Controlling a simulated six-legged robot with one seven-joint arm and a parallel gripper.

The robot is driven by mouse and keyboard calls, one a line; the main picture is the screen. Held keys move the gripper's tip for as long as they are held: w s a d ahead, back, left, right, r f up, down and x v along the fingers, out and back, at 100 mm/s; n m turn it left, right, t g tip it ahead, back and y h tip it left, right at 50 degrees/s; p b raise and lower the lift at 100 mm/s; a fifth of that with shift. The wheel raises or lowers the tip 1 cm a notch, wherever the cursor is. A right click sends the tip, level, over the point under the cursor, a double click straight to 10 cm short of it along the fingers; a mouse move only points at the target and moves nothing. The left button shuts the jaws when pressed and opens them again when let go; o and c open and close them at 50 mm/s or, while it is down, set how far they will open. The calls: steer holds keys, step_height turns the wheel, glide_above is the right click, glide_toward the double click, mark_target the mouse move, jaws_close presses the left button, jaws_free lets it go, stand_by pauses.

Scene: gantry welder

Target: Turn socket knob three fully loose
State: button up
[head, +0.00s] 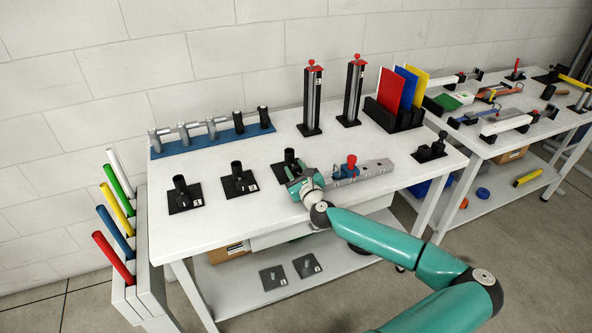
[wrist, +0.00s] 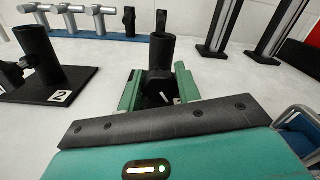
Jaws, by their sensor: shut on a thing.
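Socket three (head: 289,158) is a black upright tube on a dark base plate, third from the left in the front row on the white table. It also shows in the wrist view (wrist: 162,50), straight ahead. Its dark knob (wrist: 157,88) sits low on the near side of the tube. My gripper (head: 296,182) reaches in from the front. In the wrist view, its green jaws (wrist: 158,92) stand on both sides of the knob, shut on it. In the head view my gripper hides the knob and part of the base plate.
Socket two (head: 240,180) and socket one (head: 182,193) stand to the left. A grey block with a blue clamp and red handle (head: 352,170) lies close to the right. A blue rack of tools (head: 212,138) and two dark columns (head: 312,98) stand behind.

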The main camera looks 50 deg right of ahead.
steer(key=shift+n, duration=1.2)
steer(key=o, duration=1)
steer(key=shift+c, duration=0.2)
steer(key=v, duration=1.3)
steer(key=shift+s+a+f, duration=0.1)
steer(key=shift+s+a, duration=0.1)
steer(key=shift+s, duration=0.1)
